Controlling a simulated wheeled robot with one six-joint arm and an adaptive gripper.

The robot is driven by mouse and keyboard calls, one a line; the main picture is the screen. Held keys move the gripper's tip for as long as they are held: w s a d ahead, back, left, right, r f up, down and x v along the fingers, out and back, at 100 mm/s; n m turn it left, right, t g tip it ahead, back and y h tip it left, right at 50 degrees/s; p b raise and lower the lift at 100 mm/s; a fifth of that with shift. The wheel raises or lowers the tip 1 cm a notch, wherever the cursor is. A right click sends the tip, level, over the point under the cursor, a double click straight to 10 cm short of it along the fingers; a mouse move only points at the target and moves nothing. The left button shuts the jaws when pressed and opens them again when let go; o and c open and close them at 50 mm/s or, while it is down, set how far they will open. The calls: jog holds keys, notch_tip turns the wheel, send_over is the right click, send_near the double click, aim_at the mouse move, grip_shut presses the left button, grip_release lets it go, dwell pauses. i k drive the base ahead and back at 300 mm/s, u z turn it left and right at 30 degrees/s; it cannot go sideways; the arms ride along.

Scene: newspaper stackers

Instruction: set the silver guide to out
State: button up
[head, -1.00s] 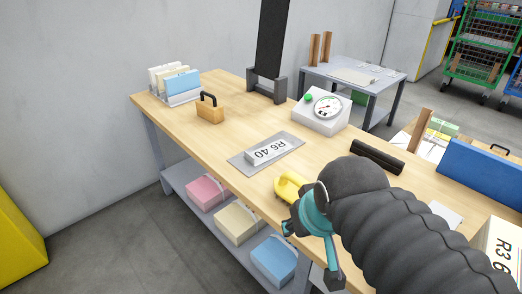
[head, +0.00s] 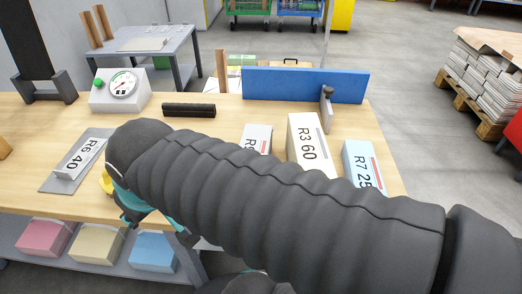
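A small silver-grey upright piece (head: 326,108), which looks like the silver guide, stands against the front of the long blue fence (head: 290,85) near its right end. No marking for in or out can be read on it. My gripper (head: 158,230), teal and black, is at the table's front edge at lower left, well apart from this piece. Its fingers are spread and nothing shows between them. My dark ribbed arm crosses the picture and hides part of the tabletop.
Blocks marked R3 60 (head: 307,148) and R7 25 (head: 362,165) and a partly hidden grey one (head: 257,138) stand before the fence. A black bar (head: 188,110), a dial box (head: 120,90), the R6 40 plate (head: 62,170) and a yellow thing (head: 104,183) lie left.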

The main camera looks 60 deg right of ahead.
aim_at(325, 104)
jog(key=k, duration=1)
jog(key=u, duration=1.3)
jog(key=i, duration=1.2)
jog(key=z, duration=3.8)
